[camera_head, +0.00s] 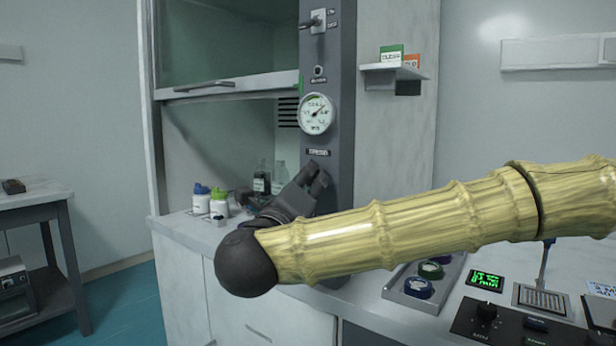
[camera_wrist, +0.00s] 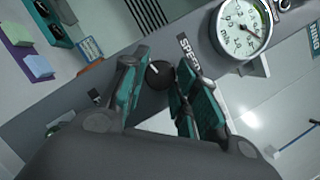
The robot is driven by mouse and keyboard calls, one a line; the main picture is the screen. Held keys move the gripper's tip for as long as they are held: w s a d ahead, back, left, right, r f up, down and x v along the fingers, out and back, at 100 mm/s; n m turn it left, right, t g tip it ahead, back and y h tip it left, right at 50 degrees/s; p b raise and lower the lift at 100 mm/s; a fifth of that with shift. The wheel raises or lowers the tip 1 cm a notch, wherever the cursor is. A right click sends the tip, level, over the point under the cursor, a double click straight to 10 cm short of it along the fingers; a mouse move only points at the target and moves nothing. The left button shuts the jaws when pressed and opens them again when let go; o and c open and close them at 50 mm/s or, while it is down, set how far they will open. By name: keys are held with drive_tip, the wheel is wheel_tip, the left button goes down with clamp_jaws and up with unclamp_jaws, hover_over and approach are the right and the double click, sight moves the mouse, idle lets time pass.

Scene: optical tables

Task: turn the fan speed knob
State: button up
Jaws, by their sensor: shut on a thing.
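The fan speed knob (camera_wrist: 159,73) is a round black knob with a light pointer mark, on the dark grey panel of the fume hood. In the wrist view it sits between the two fingers of my gripper (camera_wrist: 158,78), beside a label that reads SPEED. My gripper is closed on the knob. In the head view my gripper (camera_head: 318,174) is up against the dark panel (camera_head: 342,133), just below the label plate, and hides the knob there.
A round gauge (camera_head: 317,113) is above the label, with a switch (camera_head: 318,20) higher up. Bottles (camera_head: 201,199) stand in the hood at left. A small shelf (camera_head: 395,71) with boxes is at right. A tray of coloured lidded items (camera_head: 418,287) and a control box (camera_head: 487,313) are on the bench.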

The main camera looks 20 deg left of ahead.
drive_tip(key=n+g+p, duration=0.1)
drive_tip(key=n+p, duration=0.3)
drive_tip(key=p, duration=0.3)
drive_tip(key=n+g+y+p, duration=0.1)
drive_tip(key=n+g+p, duration=0.1)
drive_tip(key=n+p, duration=0.3)
drive_tip(key=r+n+g+p, duration=0.1)
drive_tip(key=n+g+p, duration=0.1)
drive_tip(key=n+p, duration=0.3)
drive_tip(key=shift+y+p, duration=0.3)
drive_tip(key=shift+p, duration=1.55)
drive_tip(key=shift+f, duration=0.15)
drive_tip(key=o, duration=1)
drive_tip(key=shift+s, duration=0.1)
drive_tip(key=s+r, duration=0.2)
drive_tip(key=s, duration=0.9)
drive_tip(key=shift+s, duration=0.35)
